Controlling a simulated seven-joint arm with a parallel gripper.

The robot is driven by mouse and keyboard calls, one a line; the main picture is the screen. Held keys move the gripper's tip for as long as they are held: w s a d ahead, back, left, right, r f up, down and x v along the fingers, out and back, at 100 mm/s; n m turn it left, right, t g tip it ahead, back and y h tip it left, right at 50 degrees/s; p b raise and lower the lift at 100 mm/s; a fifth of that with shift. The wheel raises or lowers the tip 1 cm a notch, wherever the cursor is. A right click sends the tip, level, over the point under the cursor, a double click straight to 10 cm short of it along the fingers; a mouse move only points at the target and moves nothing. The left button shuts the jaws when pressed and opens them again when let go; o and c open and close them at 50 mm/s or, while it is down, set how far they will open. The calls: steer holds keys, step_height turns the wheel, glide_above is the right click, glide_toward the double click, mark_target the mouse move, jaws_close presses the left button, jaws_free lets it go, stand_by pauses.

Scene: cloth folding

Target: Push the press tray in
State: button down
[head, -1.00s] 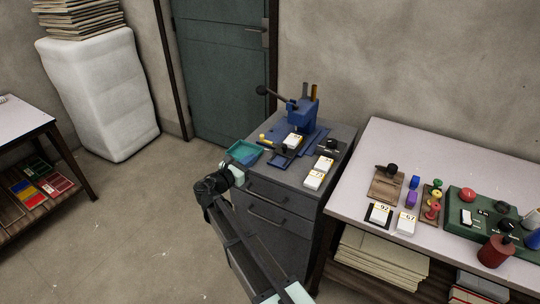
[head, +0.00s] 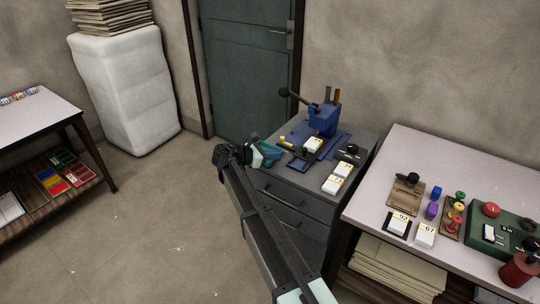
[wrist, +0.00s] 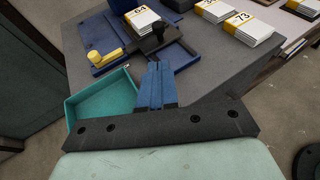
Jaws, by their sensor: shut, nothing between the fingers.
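The blue lever press (head: 323,119) stands on the dark cabinet. Its tray (head: 299,164) is a blue flat plate that sticks out toward the front of the cabinet; it also shows in the wrist view (wrist: 183,58). A white numbered card stack (head: 312,145) sits at the press, behind the tray. My gripper (head: 268,156) is shut and empty, at the cabinet's front left by the teal bin. In the wrist view its blue fingers (wrist: 157,68) point toward the tray's front, beside the bin. Whether they touch the tray cannot be told.
The teal bin (wrist: 103,100) lies left of my fingers, partly covered by my gripper. Two more card stacks (head: 333,184) lie to the right. A white-topped table (head: 385,150) with stamps stands beyond the cabinet.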

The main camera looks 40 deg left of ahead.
steer(key=x, duration=0.8)
steer(key=shift+w+d+r, duration=0.15)
steer(key=shift+w+r, duration=0.05)
steer(key=shift+r, duration=0.05)
steer(key=shift+w+d, duration=0.35)
steer(key=shift+w, duration=0.3)
steer(key=shift+w, duration=0.1)
steer(key=w, duration=0.3)
steer(key=shift+w+a, duration=0.1)
steer(key=shift+w, duration=0.2)
steer(key=s, duration=0.1)
steer(key=s+a, duration=0.2)
steer(key=s, duration=0.1)
steer(key=v, duration=1)
steer(key=shift+d, duration=0.1)
